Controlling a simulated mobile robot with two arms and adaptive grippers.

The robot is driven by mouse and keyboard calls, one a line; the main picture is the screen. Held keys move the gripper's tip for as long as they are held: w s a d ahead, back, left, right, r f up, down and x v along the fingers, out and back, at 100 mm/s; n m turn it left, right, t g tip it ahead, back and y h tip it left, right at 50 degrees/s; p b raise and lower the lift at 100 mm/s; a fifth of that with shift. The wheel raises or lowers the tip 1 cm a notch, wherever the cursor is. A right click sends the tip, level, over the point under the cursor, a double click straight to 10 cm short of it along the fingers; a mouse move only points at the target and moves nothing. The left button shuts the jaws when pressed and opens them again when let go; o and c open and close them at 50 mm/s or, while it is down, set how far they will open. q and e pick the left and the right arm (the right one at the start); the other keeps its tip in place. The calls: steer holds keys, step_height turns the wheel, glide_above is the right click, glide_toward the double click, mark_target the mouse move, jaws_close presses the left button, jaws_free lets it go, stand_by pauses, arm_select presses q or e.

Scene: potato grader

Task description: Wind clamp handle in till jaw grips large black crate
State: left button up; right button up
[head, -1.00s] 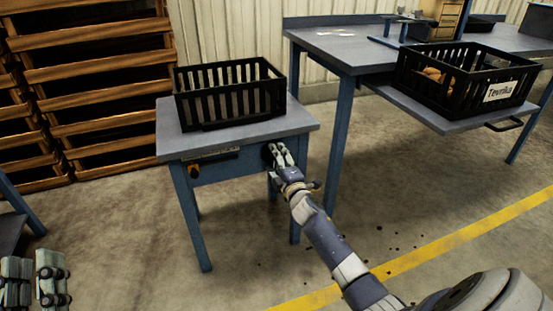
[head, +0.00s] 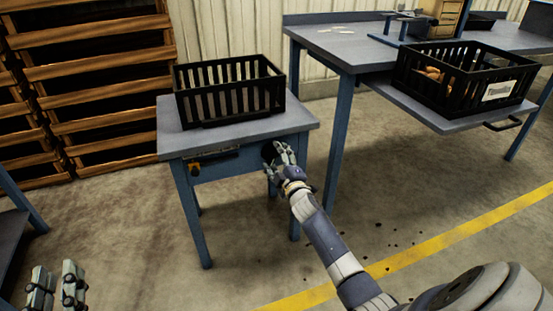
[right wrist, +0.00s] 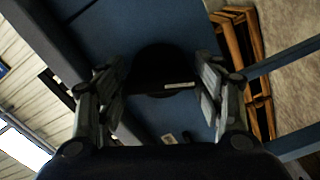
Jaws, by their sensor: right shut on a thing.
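A large black slatted crate (head: 228,104) stands empty on the grey top of a small blue table. The clamp handle (right wrist: 158,62) is a dark round piece on the table's blue front face in the right wrist view. My right gripper (head: 278,152) is at the right part of that front face, its fingers closed on both sides of the handle, which they mostly hide in the head view. The jaw of the clamp cannot be made out. My left gripper (head: 56,284) is at the bottom left, fingers apart, empty, away from the table.
A taller blue bench (head: 345,52) at the right has a lower shelf bearing another black crate (head: 490,92) with a label and potatoes. Wooden crates (head: 90,72) are stacked behind left.

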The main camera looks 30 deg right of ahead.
steer(key=o, duration=1)
steer(key=shift+o, duration=0.2)
steer(key=v, duration=1.2)
steer(key=shift+f, duration=0.1)
